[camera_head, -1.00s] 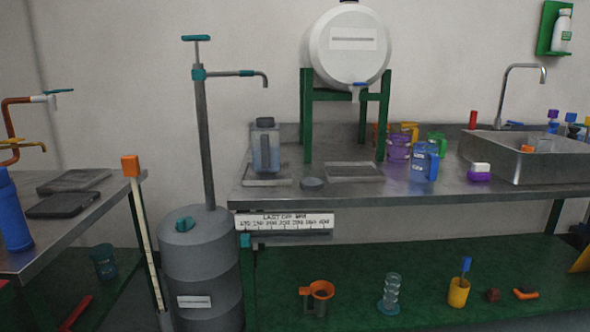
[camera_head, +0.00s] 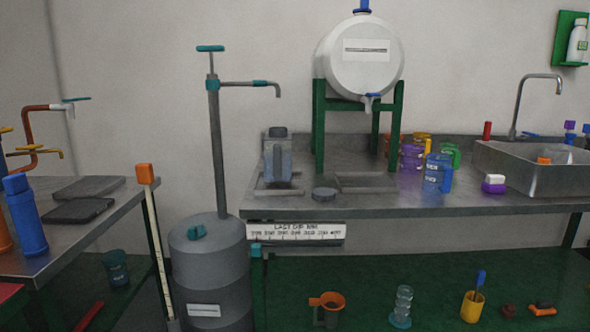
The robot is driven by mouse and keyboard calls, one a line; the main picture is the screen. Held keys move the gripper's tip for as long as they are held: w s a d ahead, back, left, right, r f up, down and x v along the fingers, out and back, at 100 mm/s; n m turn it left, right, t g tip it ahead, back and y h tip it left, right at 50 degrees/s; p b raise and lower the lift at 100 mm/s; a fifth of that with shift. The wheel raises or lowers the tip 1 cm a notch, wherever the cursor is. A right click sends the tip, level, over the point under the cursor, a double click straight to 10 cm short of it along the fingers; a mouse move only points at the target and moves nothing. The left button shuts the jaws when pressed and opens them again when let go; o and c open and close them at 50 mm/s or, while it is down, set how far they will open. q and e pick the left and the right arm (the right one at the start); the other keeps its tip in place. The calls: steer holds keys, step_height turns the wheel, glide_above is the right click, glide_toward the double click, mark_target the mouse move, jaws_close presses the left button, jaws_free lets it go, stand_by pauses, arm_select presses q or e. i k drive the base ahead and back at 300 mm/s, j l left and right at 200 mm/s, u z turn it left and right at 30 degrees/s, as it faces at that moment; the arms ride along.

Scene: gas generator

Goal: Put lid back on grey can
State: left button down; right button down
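A small round grey lid-like disc (camera_head: 324,194) lies flat near the front edge of the steel bench (camera_head: 420,206). To its left, a translucent grey-blue jug-like container (camera_head: 278,160) with a dark grey top stands upright on a shallow tray (camera_head: 262,189). A large grey drum (camera_head: 208,270) with a tall hand pump stands on the floor left of the bench. A small teal fitting (camera_head: 197,231) sits on the drum's top. I cannot tell for sure which of these is the grey can. Neither of my grippers is in view.
A white tank (camera_head: 360,62) sits on a green stand behind the disc. Coloured mugs (camera_head: 411,157), a purple-and-white block (camera_head: 494,184) and a sink (camera_head: 545,172) are to the right. A left bench (camera_head: 90,232) holds bottles and flat dark slabs. The front bench edge near the disc is clear.

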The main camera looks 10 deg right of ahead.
mark_target(278, 143)
steer(key=i+l+u, duration=0.3)
steer(key=l, duration=0.35)
steer(key=i+l+u, duration=0.3)
steer(key=l, duration=0.4)
steer(key=i+l+u, duration=0.15)
steer(key=l, duration=0.2)
steer(key=l+u, duration=0.15)
steer(key=l, duration=0.2)
steer(key=i+l, duration=0.05)
